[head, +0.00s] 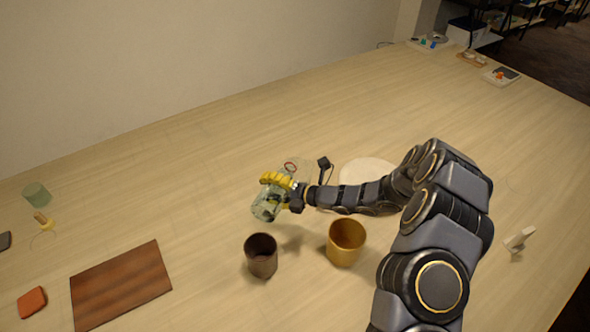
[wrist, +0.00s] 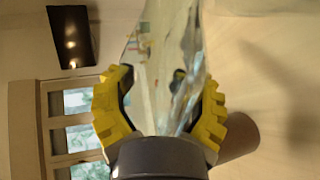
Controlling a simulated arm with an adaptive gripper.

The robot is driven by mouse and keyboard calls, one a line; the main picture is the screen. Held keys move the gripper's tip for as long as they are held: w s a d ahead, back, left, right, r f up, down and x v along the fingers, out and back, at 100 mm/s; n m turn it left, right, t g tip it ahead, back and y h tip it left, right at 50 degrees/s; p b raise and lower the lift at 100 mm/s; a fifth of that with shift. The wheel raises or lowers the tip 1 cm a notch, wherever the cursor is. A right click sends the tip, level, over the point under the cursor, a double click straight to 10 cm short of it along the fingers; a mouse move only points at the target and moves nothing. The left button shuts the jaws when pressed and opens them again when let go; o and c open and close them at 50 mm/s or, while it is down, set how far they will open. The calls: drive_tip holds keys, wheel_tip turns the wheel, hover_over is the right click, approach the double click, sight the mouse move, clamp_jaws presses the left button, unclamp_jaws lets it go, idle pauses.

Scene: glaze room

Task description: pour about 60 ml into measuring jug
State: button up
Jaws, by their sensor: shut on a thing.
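My gripper (head: 274,188), with yellow fingers, is shut around a clear, slightly green glass vessel (head: 266,208) above the table. The vessel is tilted, its lower end toward the lower left. In the wrist view the clear glass (wrist: 160,70) stands between the two yellow fingers; I cannot make out a liquid level or any stream. A faint clear shape with a red ring (head: 291,167) shows just behind my gripper; I cannot tell whether it is the measuring jug. A dark brown cup (head: 261,256) stands upright in front of the held glass. A golden cup (head: 346,242) stands upright to its right.
A pale round disc (head: 362,168) lies behind my arm. At the left are a brown board (head: 120,285), a red-orange block (head: 32,302) and a greenish glass (head: 37,194). A small white object (head: 520,239) is at the right. The table's far middle is clear.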

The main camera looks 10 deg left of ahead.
drive_tip(key=shift+r, duration=0.25)
drive_tip(key=shift+s+m, duration=0.25)
drive_tip(key=shift+m, duration=0.05)
idle(0.4)
drive_tip(key=shift+r+m+g, duration=0.3)
drive_tip(key=shift+r, duration=0.05)
idle(1.3)
drive_tip(key=shift+s+a+f+n, duration=0.1)
drive_tip(key=shift+a+f+n, duration=0.05)
drive_tip(key=shift+f+n, duration=0.4)
drive_tip(key=shift+f+n+t, duration=0.15)
drive_tip(key=shift+n+t, duration=0.55)
drive_tip(key=shift+n, duration=0.15)
drive_tip(key=shift+s+a+r+n, duration=0.1)
drive_tip(key=shift+s+r+n, duration=0.15)
drive_tip(key=shift+r+n, duration=0.15)
drive_tip(key=shift+r, duration=0.1)
idle(0.6)
